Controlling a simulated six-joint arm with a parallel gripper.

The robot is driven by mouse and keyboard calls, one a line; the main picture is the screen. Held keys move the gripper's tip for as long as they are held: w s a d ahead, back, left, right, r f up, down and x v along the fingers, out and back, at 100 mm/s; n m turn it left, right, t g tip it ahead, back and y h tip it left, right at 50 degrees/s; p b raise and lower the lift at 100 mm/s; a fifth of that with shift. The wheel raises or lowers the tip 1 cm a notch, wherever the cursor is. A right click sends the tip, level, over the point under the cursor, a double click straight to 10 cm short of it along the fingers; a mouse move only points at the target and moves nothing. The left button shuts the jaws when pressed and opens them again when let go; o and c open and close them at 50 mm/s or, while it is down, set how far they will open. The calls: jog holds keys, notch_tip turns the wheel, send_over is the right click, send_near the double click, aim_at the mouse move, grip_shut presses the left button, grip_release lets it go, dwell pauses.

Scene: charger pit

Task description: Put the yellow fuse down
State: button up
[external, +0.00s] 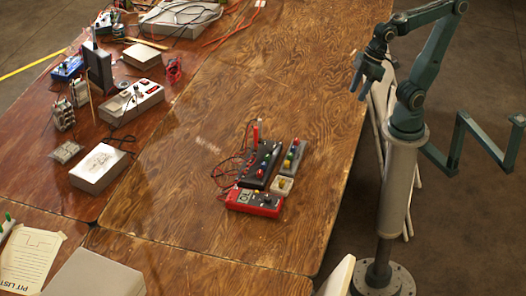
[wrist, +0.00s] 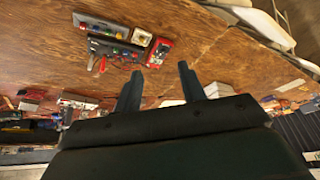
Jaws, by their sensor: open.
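The white block also shows in the wrist view (wrist: 142,37). A black strip (external: 256,172) and a grey strip (external: 299,149) with several coloured pieces stand behind the block.
A red multimeter (external: 240,199) lies in front of the strips, with red and black leads to the left. Boxes, tools and a white power unit (external: 131,104) crowd the left side. The wooden table (external: 280,90) is clear behind the strips and to their right.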

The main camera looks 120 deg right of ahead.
jog(key=shift+n+t, duration=0.4)
jog(key=shift+n, duration=0.4)
jog(key=s, duration=0.2)
jog(key=s+a, duration=0.1)
jog(key=s, duration=0.1)
jog(key=shift+s, duration=0.3)
